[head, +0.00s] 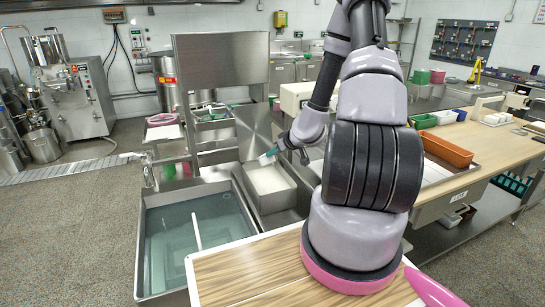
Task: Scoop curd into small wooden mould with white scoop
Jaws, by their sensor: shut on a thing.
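My gripper (279,148) is near the middle of the head view, at the end of my arm, which reaches away from me. It is shut on the white scoop (267,157), a small pale piece just left of the fingers. The scoop is over the far part of a steel bin (285,207) that holds white curd (267,179). I cannot tell whether the scoop touches the curd or what it holds. I cannot make out the small wooden mould; my arm covers much of the worktop.
A steel basin of bluish water (190,235) is left of the bin. A wooden board (255,278) lies in front. The wooden bench (490,150) at right carries an orange tray (446,149) and green tray (423,121). An upright steel panel (220,70) stands behind the bin.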

